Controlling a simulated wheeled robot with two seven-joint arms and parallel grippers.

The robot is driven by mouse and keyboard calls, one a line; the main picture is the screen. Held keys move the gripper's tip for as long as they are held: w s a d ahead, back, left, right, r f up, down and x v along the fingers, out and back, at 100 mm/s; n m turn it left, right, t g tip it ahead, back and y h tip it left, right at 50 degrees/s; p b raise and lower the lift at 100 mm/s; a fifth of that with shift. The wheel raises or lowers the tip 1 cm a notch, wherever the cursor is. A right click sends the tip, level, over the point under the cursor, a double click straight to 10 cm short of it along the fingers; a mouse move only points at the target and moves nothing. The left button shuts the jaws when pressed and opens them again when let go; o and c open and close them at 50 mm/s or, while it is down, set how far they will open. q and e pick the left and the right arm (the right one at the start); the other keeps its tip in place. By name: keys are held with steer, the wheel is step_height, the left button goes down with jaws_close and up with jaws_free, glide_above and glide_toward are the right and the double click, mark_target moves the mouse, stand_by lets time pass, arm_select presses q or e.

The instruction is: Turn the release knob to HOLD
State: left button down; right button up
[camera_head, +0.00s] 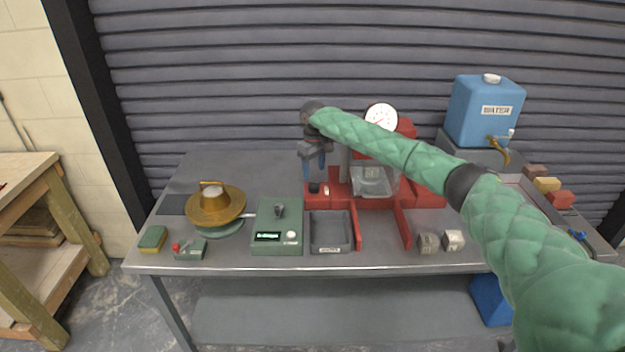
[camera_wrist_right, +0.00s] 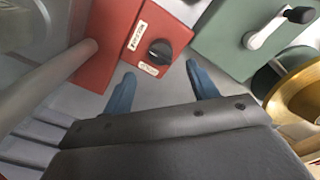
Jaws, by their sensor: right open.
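The release knob (camera_wrist_right: 159,51) is a small black round knob on a red block (camera_wrist_right: 150,20) of the press in the right wrist view. White labels sit beside it; I cannot read their words surely, nor which one the knob points to. In the head view the knob (camera_head: 314,187) shows small and dark at the left foot of the red press (camera_head: 405,203). My right gripper (camera_head: 313,174) is open, with blue fingers pointing down just above the knob. In the right wrist view its fingertips (camera_wrist_right: 160,72) stand either side of the knob, apart from it. My left gripper is not in view.
A green box with a display (camera_head: 277,228) and a grey tray (camera_head: 330,232) stand in front of the press. A brass bowl-like wheel (camera_head: 215,206) is at the left. Two grey cubes (camera_head: 440,241) lie at the right front. A blue water tank (camera_head: 484,112) stands at the back right.

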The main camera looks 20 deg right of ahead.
mark_target(314, 183)
step_height(314, 183, down, 5)
steer(key=shift+w+a+r+p, duration=0.1)
steer(key=shift+r+p, duration=0.05)
steer(key=shift+p, duration=0.7)
steer(key=shift+f, duration=0.35)
steer(key=shift+s+f, duration=0.2)
steer(key=shift+f, duration=0.25)
steer(key=shift+w+f, duration=0.1)
steer(key=shift+f, duration=0.05)
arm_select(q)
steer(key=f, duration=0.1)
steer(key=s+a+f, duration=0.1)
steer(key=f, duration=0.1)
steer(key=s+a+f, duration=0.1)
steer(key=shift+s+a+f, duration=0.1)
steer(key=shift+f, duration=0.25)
arm_select(e)
steer(key=c, duration=1)
